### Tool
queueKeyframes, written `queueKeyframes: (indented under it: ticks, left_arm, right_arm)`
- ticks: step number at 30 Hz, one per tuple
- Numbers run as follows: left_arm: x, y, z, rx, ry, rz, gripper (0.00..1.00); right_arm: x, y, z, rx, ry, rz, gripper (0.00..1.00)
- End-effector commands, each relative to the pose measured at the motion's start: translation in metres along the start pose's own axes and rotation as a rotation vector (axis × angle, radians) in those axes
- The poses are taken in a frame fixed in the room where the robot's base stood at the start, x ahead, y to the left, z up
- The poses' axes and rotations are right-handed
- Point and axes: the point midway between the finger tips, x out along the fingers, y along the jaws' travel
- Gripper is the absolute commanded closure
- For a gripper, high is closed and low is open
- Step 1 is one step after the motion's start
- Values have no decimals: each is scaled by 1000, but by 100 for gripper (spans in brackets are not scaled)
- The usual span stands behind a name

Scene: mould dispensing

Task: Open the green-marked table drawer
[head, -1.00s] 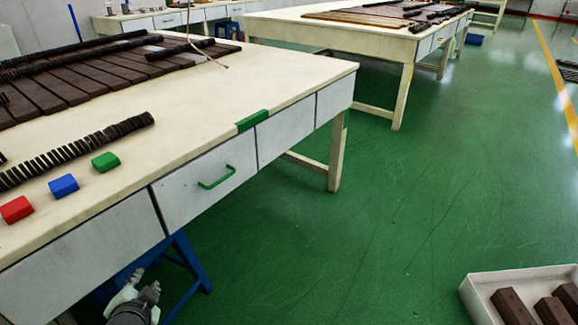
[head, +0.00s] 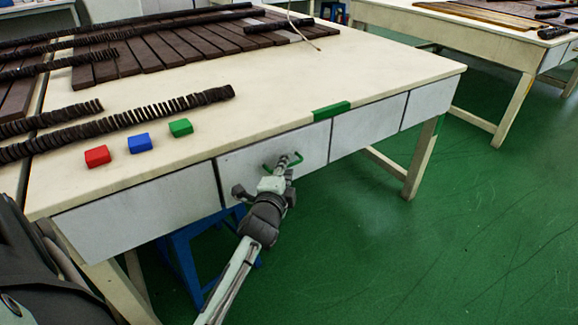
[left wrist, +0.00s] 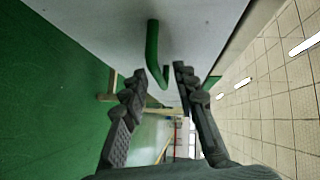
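The drawer (head: 315,141) below the green mark (head: 331,110) on the table edge is closed, its front flush with its neighbours. Its green handle (head: 267,167) is partly hidden by my left gripper (head: 286,163) in the head view. In the left wrist view the handle (left wrist: 152,45) hangs from the pale drawer front (left wrist: 190,30). The two fingers of my left gripper (left wrist: 160,76) are apart, with the handle's bar in the gap between their tips. I cannot tell whether either finger touches it. My right gripper is not in view.
Red (head: 97,156), blue (head: 139,143) and green (head: 181,127) blocks lie on the table top (head: 270,95), with dark bars behind. A blue stool (head: 190,255) stands under the table. Green floor (head: 400,260) is clear in front and to the right.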

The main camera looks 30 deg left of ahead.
Motion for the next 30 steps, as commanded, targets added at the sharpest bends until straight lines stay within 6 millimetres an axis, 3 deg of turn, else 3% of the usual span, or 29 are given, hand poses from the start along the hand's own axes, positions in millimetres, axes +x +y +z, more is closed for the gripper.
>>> queueKeyframes:
  ticks: [4, 12, 20, 30]
  left_arm:
    - [11, 0, 0, 0, 0, -1, 71]
    - [13, 0, 1, 0, -1, 1, 71]
    - [12, 0, 0, -1, -1, 1, 100]
    - [12, 0, 0, -1, -1, 1, 100]
  right_arm:
    - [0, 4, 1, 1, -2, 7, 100]
    - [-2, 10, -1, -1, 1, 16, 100]
    - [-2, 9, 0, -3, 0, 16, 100]
    - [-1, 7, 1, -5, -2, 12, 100]
